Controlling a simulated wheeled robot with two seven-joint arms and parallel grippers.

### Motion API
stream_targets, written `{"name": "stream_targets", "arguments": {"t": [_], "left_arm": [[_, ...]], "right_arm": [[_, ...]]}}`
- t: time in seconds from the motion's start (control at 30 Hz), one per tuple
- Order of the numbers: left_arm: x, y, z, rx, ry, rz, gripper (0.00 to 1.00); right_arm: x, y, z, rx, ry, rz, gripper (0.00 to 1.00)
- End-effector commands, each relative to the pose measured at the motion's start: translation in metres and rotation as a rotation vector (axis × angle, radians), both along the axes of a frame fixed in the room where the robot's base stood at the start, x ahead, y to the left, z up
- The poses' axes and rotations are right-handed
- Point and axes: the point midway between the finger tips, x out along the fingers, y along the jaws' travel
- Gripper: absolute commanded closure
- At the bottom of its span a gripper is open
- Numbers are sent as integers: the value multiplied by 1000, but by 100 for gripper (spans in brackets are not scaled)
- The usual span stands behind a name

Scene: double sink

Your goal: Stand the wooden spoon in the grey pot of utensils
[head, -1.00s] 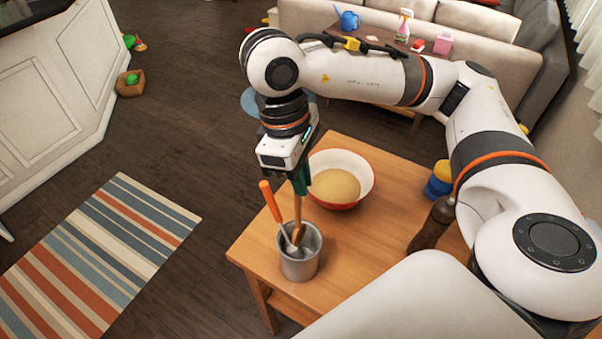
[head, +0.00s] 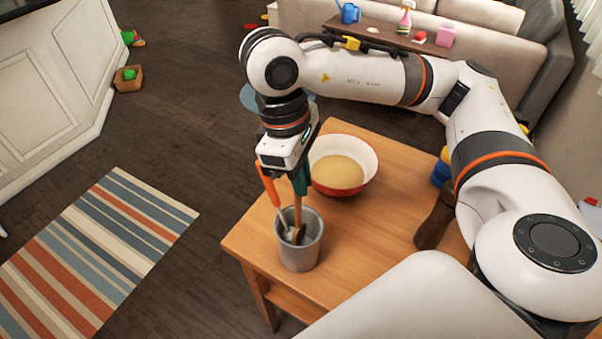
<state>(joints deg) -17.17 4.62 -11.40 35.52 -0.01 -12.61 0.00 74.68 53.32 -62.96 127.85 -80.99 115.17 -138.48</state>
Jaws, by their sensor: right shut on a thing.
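The grey pot (head: 299,254) stands upright on the wooden table, near its left corner. A utensil with an orange handle (head: 269,186) leans in it toward the left. My right gripper (head: 300,185) is above the pot's far rim, pointing down and shut on the wooden spoon (head: 298,212). The spoon is close to upright, and its lower end is inside the pot's mouth. Whether the spoon touches the pot's bottom is hidden. The gripper covers the upper part of the spoon. My left gripper is not in view.
A red and white bowl (head: 340,188) with tan contents stands just behind the pot on the table (head: 385,215). A dark brown bottle-shaped thing (head: 434,222) and a blue and yellow container (head: 441,170) stand to the right. A striped rug (head: 105,245) lies on the floor at left.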

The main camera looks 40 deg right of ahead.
Motion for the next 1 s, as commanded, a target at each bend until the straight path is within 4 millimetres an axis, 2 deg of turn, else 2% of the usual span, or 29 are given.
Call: {"name": "stream_targets", "arguments": {"t": [0.07, 0.1, 0.23, 0.53, 0.67, 0.77, 1.0], "left_arm": [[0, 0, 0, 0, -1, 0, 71], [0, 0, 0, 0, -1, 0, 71], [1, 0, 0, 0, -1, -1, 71], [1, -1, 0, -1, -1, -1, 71], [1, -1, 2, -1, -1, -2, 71], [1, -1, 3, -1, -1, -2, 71], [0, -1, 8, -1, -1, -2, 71]], "right_arm": [[0, 0, 0, 1, -2, -1, 100], [0, 0, 0, 1, -2, -1, 85], [0, 0, 0, 1, -2, 0, 64], [0, 0, 1, 1, -1, 0, 63], [2, 1, 10, 0, -4, 0, 63], [5, 2, 24, 1, -7, 0, 63], [12, 7, 71, 0, -7, -1, 63]]}}
